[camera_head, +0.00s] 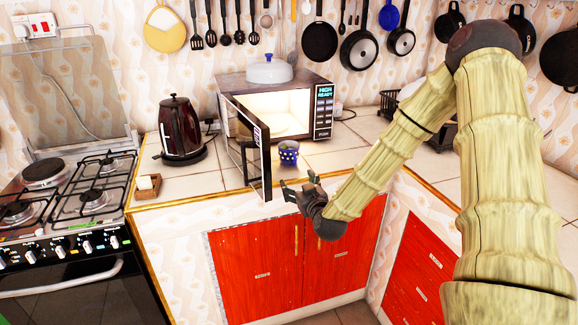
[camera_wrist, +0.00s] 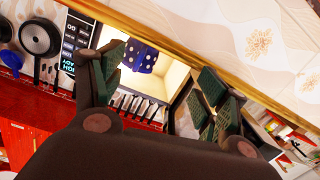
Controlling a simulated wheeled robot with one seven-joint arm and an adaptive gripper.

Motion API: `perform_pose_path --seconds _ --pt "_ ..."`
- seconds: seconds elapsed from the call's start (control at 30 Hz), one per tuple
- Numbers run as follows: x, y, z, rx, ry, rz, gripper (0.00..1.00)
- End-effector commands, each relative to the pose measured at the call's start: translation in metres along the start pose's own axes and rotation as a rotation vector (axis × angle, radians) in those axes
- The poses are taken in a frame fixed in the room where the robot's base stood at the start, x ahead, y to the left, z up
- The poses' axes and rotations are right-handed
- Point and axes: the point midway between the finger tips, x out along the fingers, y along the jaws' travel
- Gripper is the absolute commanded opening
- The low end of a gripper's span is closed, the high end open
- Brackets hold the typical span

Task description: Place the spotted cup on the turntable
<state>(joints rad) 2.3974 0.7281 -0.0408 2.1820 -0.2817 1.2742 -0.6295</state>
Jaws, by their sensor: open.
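The spotted cup (camera_head: 288,152), blue with white dots, stands upright on the counter just in front of the open microwave. It also shows in the wrist view (camera_wrist: 143,58), beyond the fingertips and partly cut off by the counter edge. My gripper (camera_head: 301,187) is open and empty, in front of the counter edge and below the cup, apart from it. In the wrist view its two fingers (camera_wrist: 160,75) are spread wide. The turntable (camera_head: 262,129) is a pale disc on the floor of the lit microwave, hard to make out against the glare.
The microwave (camera_head: 318,112) has its door (camera_head: 262,160) swung out toward the front, left of the cup. A white pot (camera_head: 269,70) sits on top. A dark kettle (camera_head: 180,130) stands at left on the counter. Red cabinet doors (camera_head: 262,262) lie below. Counter right of the cup is clear.

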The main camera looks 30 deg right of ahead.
Motion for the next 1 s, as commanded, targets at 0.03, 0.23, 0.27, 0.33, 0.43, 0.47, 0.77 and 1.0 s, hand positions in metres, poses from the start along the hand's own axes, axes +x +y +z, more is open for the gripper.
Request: perform_pose_path --seconds 0.03,0.23,0.27,0.33,0.43,0.47,0.77,1.0 --pt "0.003 0.01 -0.012 -0.001 0.03 0.02 0.74" --pt "0.012 0.029 -0.032 -0.01 0.081 0.057 0.74" --pt "0.014 0.029 -0.033 -0.01 0.083 0.059 0.74" --pt "0.023 0.031 -0.034 -0.011 0.085 0.06 0.74" --pt "0.037 0.031 -0.035 -0.01 0.083 0.059 0.74" --pt "0.042 0.031 -0.035 -0.011 0.083 0.059 0.74" --pt "0.065 0.032 -0.036 -0.01 0.081 0.057 0.74" --pt "0.091 0.035 -0.041 -0.01 0.082 0.057 0.74"
